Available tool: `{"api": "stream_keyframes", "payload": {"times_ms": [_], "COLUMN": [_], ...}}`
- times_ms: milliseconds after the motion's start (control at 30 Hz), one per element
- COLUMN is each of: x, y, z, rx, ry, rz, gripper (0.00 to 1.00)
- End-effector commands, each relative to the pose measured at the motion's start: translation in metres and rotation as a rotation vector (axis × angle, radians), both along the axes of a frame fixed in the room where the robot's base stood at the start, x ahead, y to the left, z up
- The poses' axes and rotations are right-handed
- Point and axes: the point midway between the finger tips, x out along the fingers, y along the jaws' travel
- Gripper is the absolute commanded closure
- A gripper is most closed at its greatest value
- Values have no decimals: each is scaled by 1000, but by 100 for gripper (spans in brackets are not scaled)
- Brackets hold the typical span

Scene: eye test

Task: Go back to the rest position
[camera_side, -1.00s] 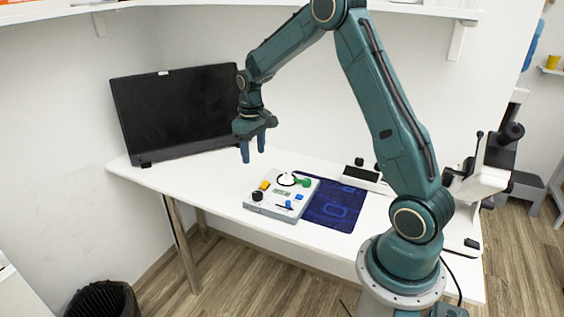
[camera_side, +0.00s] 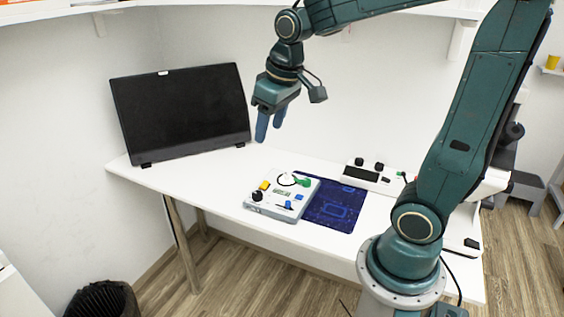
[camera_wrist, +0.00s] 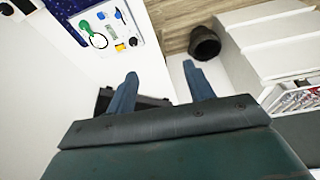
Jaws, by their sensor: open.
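My gripper (camera_side: 270,126) is in the air above the back of the white table (camera_side: 225,200), with its two blue fingers pointing down and apart. It holds nothing. In the wrist view my gripper (camera_wrist: 162,88) also shows spread, empty fingers. A grey task board (camera_side: 268,208) with coloured knobs and parts lies on the table well below the gripper. The board (camera_wrist: 90,50) shows at the upper left in the wrist view.
A black monitor (camera_side: 182,110) stands at the table's left back, left of my gripper. A blue mat (camera_side: 335,207) lies right of the board. A white box with black knobs (camera_side: 372,178) stands behind the mat. A shelf (camera_side: 450,12) runs above. A dark bin (camera_side: 102,300) is on the floor.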

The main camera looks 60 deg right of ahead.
Motion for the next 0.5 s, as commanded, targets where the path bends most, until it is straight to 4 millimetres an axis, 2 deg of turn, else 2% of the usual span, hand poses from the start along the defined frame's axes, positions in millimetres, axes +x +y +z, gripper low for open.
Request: {"api": "stream_keyframes", "payload": {"times_ms": [200, 500], "x": [-41, -95], "y": [21, 43], "z": [15, 19], "rx": [0, 9], "ry": [-65, -149], "rz": [22, 51], "gripper": [48, 48]}}
